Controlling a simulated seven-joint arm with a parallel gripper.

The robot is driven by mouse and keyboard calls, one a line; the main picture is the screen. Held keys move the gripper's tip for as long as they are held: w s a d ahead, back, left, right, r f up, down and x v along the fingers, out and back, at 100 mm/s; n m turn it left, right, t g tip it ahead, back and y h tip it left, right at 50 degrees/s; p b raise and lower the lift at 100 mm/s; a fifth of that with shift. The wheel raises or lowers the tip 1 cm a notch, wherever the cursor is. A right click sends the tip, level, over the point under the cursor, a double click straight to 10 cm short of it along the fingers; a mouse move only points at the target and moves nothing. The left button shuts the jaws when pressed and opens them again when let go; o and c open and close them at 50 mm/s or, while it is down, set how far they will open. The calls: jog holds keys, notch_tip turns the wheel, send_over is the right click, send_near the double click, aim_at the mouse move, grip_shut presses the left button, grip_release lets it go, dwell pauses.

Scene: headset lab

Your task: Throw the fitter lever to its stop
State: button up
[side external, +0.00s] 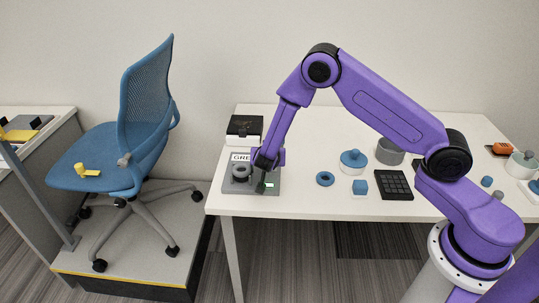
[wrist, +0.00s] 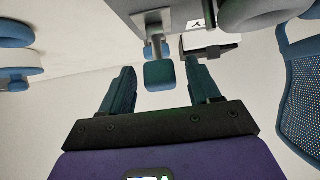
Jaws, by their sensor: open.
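In the wrist view, the lever's teal block-shaped knob (wrist: 160,75) sits on a short grey stem that joins a grey fixture (wrist: 120,8). My gripper (wrist: 159,68) is open, with one dark finger on each side of the knob. Gaps show between the fingers and the knob, so I see no grip on it. In the side external view, my gripper (side external: 265,168) points down at the right part of the grey fixture plate (side external: 232,187), near the table's left front. The lever is mostly hidden there by my gripper.
A dark round part (side external: 240,172) and a partly covered sign (side external: 239,157) are beside my gripper. A black-topped box (side external: 244,126) stands behind. To the right are a blue ring (side external: 325,178), a blue lidded pot (side external: 354,161) and a black keypad (side external: 394,186). A blue chair (side external: 148,110) stands left.

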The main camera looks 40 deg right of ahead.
jog(key=v, duration=1.7)
jog(key=shift+r, duration=0.2)
jog(key=shift+s, duration=0.15)
jog(key=s+d+r+n+g+y, duration=0.2)
jog(key=s+n, duration=0.5)
jog(key=s, duration=0.3)
jog(key=s+d+r+n+g+y, duration=0.2)
jog(key=s+r+n+g+y, duration=0.1)
jog(key=s+n, duration=0.4)
jog(key=s+d+r+n+g+y, duration=0.2)
jog(key=s+n, duration=0.5)
jog(key=s, duration=0.5)
jog(key=shift+s+d+r+n+g+y, duration=0.3)
jog(key=shift+s+d+g+y, duration=0.1)
jog(key=shift+d+y, duration=0.25)
jog(key=shift+a, duration=0.1)
